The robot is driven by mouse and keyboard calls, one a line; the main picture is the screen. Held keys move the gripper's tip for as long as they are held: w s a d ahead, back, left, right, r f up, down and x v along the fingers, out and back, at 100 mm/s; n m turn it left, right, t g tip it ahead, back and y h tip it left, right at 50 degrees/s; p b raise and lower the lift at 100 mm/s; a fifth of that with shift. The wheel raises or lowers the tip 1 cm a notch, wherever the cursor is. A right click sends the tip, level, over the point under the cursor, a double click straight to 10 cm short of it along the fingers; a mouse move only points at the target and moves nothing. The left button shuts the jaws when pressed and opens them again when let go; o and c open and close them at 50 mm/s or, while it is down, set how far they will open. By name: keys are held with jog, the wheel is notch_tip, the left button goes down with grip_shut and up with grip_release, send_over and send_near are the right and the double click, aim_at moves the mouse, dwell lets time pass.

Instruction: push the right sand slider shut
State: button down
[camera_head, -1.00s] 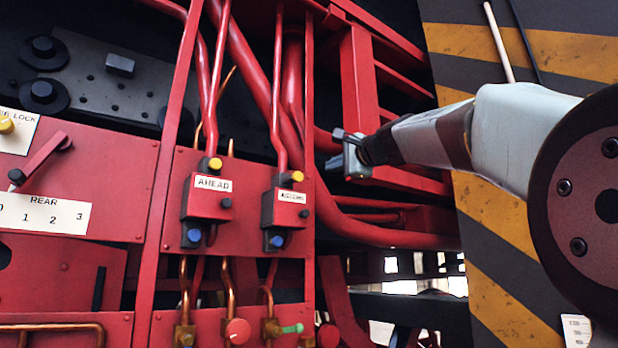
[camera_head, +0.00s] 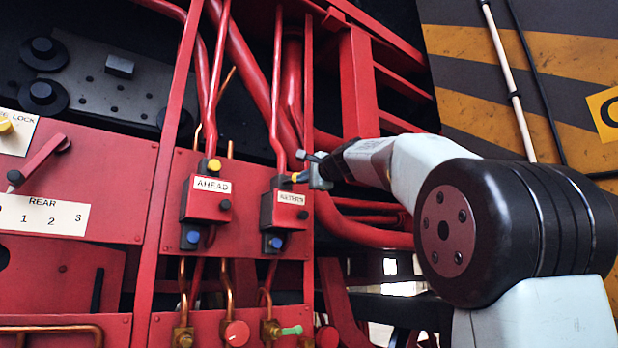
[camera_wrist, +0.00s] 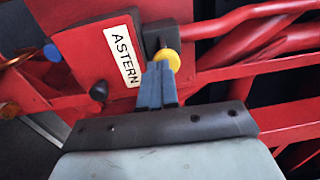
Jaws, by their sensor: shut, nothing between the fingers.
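The right sand slider is a red box (camera_head: 287,212) labelled ASTERN in the wrist view, with a yellow knob at its top and a blue knob (camera_head: 276,242) at its bottom. The ASTERN plate (camera_wrist: 122,55) lies left of my fingers in the wrist view. The yellow knob (camera_wrist: 168,59) shows just beyond my fingertips, partly covered by them. My gripper (camera_wrist: 158,68) is shut and empty, its tips at the yellow knob; I cannot tell whether they touch. In the head view my gripper (camera_head: 302,165) comes in from the right beside the box's top.
The left slider box (camera_head: 209,198), labelled AHEAD, stands left with yellow and blue knobs. Red pipes (camera_head: 277,90) run above and behind. Copper pipes and a red round knob (camera_head: 236,333) sit below. A striped wall (camera_head: 570,120) stands right.

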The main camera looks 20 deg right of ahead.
jog(key=shift+w, duration=0.1)
dwell(0.3)
jog(key=x, duration=0.4)
jog(key=shift+f, duration=0.1)
dwell(0.3)
jog(key=shift+s, duration=0.25)
jog(key=v, duration=1.3)
jog(key=shift+s, duration=0.35)
jog(key=shift+d, duration=0.1)
